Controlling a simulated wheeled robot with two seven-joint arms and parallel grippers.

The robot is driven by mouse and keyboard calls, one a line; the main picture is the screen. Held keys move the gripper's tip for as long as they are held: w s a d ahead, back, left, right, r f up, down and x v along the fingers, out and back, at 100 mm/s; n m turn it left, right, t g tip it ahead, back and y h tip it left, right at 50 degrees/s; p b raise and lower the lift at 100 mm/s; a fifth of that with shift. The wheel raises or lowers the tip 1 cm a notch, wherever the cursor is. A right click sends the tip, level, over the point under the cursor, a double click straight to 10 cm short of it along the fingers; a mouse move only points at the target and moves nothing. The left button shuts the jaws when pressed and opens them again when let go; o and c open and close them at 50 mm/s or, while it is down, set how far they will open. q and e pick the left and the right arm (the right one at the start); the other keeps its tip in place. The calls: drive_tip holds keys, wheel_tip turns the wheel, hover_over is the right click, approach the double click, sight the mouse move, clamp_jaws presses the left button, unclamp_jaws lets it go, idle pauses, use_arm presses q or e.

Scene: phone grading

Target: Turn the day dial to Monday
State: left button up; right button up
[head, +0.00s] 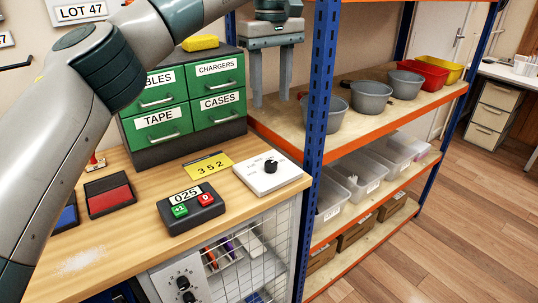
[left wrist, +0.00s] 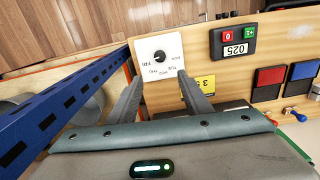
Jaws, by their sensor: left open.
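The day dial is a black knob on a square white plate (head: 258,183) at the right end of the wooden bench. The knob (head: 271,166) also shows in the left wrist view (left wrist: 160,57), with small labels partly around it. The labels and the knob's pointing direction are too small to read surely. My left gripper (head: 271,102) is open and empty, fingers down, above and behind the dial, beside the green drawers. In the left wrist view the fingertips (left wrist: 160,78) are spread on either side of the plate's lower part, apart from the knob. My right gripper is not in view.
A counter box (head: 187,216) reading 025 and a yellow card (head: 208,166) reading 352 lie near the dial. Green drawers (head: 160,134) stand behind. A blue shelf post (head: 318,110) rises close to the right, with grey bowls (head: 371,97) on the shelf beyond.

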sight(271, 163)
use_arm(q)
drive_tip(key=shift+f, duration=0.1)
wheel_tip(271, 163, down, 16)
drive_tip(key=shift+r+p, duration=0.25)
drive_tip(key=shift+p, duration=0.2)
drive_tip(key=shift+f, duration=0.9)
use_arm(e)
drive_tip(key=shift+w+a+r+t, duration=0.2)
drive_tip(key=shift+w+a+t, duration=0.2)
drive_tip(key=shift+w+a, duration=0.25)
use_arm(q)
drive_tip(key=shift+c, duration=0.4)
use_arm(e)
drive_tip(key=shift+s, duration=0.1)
use_arm(q)
drive_tip(key=c, duration=1)
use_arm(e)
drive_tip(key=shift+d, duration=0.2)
